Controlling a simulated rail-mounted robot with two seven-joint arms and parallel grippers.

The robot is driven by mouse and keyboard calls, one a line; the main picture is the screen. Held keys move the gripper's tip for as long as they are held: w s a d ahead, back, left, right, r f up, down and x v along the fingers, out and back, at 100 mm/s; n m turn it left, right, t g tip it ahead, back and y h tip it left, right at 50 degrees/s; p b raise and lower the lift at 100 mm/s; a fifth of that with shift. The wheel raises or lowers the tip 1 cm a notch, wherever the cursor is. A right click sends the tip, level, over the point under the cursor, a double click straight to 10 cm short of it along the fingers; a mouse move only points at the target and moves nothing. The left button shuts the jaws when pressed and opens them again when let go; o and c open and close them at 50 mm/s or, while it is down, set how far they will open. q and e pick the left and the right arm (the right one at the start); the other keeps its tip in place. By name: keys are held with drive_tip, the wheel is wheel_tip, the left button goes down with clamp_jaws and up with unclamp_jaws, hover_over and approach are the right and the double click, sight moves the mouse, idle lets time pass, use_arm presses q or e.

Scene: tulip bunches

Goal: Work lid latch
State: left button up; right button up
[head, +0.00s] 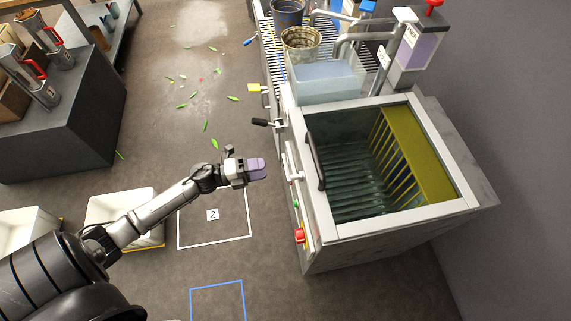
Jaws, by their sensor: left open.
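A grey machine (318,241) stands at the right, with what looks like a clear lid (350,150) over a dark slatted basin. A dark curved handle (315,160) runs along the lid's left edge. A light lever (290,163), which looks like the latch, sits on the machine's left side just below that edge. My left gripper (262,169) has pale purple fingers and is open. It is a little left of the lever, apart from it, with nothing visible between its fingers. My right gripper is out of view.
A red button (299,236) and a green one sit below the lever. A black-handled lever (262,122) sticks out farther back. A clear bin (325,80) and buckets stand behind the machine. Leaves litter the floor; white crates (125,207) lie at lower left.

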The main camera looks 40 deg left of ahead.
sight(285, 165)
use_arm(q)
drive_tip(key=b+x, duration=0.1)
drive_tip(key=x, duration=0.7)
drive_tip(key=shift+w, duration=0.1)
clamp_jaws()
idle(0.4)
